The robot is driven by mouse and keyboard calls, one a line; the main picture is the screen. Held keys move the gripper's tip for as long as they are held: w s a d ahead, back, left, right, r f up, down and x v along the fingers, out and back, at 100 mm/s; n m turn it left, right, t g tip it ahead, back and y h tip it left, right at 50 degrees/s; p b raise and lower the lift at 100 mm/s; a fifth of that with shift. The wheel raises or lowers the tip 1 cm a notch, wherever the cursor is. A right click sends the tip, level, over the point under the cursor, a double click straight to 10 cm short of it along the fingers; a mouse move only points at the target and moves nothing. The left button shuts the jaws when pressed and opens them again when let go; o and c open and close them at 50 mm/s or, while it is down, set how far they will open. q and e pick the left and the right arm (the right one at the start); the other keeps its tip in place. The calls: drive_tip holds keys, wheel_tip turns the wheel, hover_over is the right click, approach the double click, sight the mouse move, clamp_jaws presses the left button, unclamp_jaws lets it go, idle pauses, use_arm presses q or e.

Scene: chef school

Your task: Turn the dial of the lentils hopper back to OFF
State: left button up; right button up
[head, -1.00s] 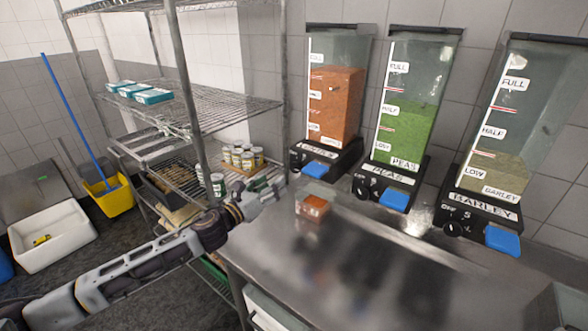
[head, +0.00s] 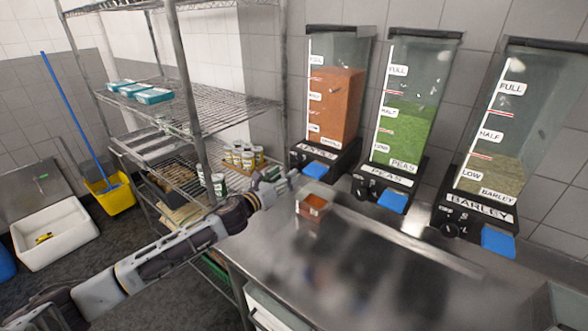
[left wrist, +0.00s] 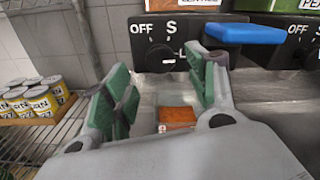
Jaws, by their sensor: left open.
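The lentils hopper (head: 335,105) is the leftmost of the wall hoppers, filled with orange-red grains. Its black dial (left wrist: 160,57) shows in the left wrist view, below the OFF and S marks and left of an L mark. I cannot tell for sure which mark it points at. My left gripper (head: 280,181) is just in front of the lentils base, at its lower left. In the left wrist view my gripper (left wrist: 162,85) is open, with green-padded fingers on either side of the dial's line. No contact with the dial shows. My right gripper is not in view.
A blue lever (left wrist: 236,33) sits right of the dial. A clear container with orange contents (head: 313,204) stands on the steel counter (head: 275,236) below. Peas (head: 405,125) and barley (head: 500,170) hoppers stand to the right. A wire shelf with cans (head: 243,156) is at the left.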

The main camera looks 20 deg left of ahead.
sight(297, 167)
use_arm(q)
drive_tip(key=shift+p+x, duration=0.6)
drive_tip(key=shift+x, duration=2.3)
drive_tip(key=shift+c, duration=0.3)
drive_tip(key=c, duration=1)
